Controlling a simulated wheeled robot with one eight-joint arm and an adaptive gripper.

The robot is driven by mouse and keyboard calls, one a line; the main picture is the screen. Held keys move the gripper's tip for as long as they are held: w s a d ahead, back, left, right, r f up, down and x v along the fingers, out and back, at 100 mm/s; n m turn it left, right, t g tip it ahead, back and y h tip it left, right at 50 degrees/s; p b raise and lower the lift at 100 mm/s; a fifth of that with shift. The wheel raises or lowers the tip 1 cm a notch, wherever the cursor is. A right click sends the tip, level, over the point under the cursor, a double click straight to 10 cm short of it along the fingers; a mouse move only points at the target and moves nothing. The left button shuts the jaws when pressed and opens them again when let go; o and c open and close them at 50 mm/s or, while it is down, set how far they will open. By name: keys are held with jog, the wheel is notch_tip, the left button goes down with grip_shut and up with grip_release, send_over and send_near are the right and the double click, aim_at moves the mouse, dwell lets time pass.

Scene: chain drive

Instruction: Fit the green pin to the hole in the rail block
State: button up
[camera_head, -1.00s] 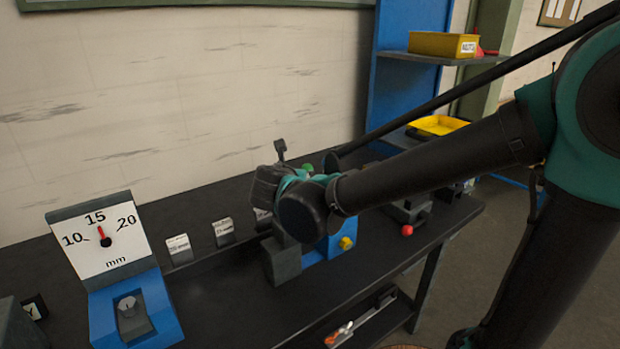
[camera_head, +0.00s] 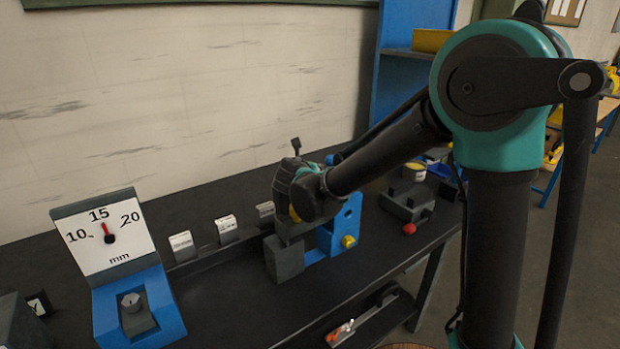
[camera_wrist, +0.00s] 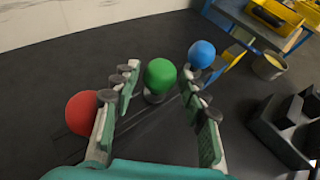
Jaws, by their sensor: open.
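In the head view my gripper (camera_head: 290,185) is above the bench, and the green pin is hidden there. A blue block (camera_head: 345,218) with a round hole and a yellow knob (camera_head: 348,241) stands just right of and below my gripper. I cannot tell whether it is the rail block.
A red ball head (camera_wrist: 82,113) is close outside my left finger, and a blue one (camera_wrist: 202,53) is beyond the right finger. A dark stepped fixture (camera_head: 408,203) stands to the right. A dial gauge (camera_head: 105,235) and several labelled cards (camera_head: 227,229) stand left.

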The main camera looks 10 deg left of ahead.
jog(key=shift+w+f, duration=0.15)
jog(key=shift+w, duration=0.15)
jog(key=shift+c, duration=0.2)
grip_shut()
